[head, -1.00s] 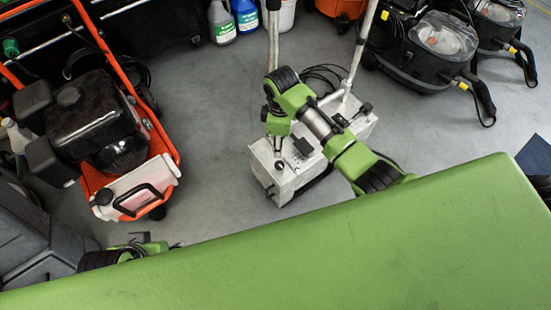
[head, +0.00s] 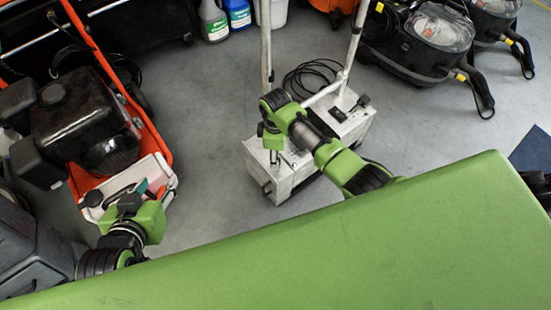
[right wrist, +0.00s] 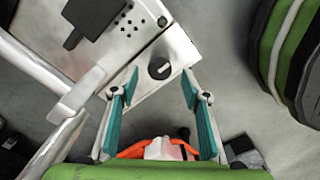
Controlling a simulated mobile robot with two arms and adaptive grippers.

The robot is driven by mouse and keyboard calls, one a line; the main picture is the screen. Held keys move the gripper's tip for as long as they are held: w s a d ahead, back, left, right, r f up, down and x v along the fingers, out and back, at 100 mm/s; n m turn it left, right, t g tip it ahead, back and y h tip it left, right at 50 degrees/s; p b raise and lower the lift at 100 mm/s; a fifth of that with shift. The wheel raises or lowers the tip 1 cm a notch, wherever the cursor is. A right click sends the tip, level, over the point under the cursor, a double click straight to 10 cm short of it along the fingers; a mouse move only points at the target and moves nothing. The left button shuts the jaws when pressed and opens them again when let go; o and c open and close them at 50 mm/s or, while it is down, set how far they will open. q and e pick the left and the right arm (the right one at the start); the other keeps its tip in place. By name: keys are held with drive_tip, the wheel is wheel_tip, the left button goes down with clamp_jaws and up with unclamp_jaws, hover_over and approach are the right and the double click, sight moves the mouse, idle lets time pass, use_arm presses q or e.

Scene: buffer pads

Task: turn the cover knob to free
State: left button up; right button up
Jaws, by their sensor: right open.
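The cover knob (right wrist: 160,68) is a small round black knob with a pale line, near the corner of a worn metal box top (right wrist: 152,92). In the right wrist view my right gripper (right wrist: 160,76) is open, its two teal fingers apart on either side of the knob's line. I see no contact. In the head view the right gripper (head: 277,157) points down over the near-left part of the pale box (head: 295,182); the knob is not clear there. My left gripper (head: 138,189) is over the orange cart's white tank; its fingers are too unclear to judge.
The box has an upright metal tube handle (head: 353,50) and a black cable (head: 312,75). A black lever part (right wrist: 93,18) sits on its top. An orange cart (head: 163,130) with a black engine stands left. Black vacuums (head: 418,45) stand back right. Floor between cart and box is clear.

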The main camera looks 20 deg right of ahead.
wheel_tip(320, 180, down, 2)
drive_tip(key=shift+f+b, duration=0.15)
drive_tip(key=shift+b, duration=0.3)
use_arm(q)
drive_tip(key=w+d+r+t+h, duration=0.1)
drive_tip(key=w+r+t, duration=0.2)
drive_tip(key=w+r, duration=0.1)
drive_tip(key=shift+d+r, duration=0.4)
drive_tip(key=shift+r, duration=0.3)
use_arm(e)
drive_tip(key=shift+f, duration=0.15)
drive_tip(key=c, duration=1.1)
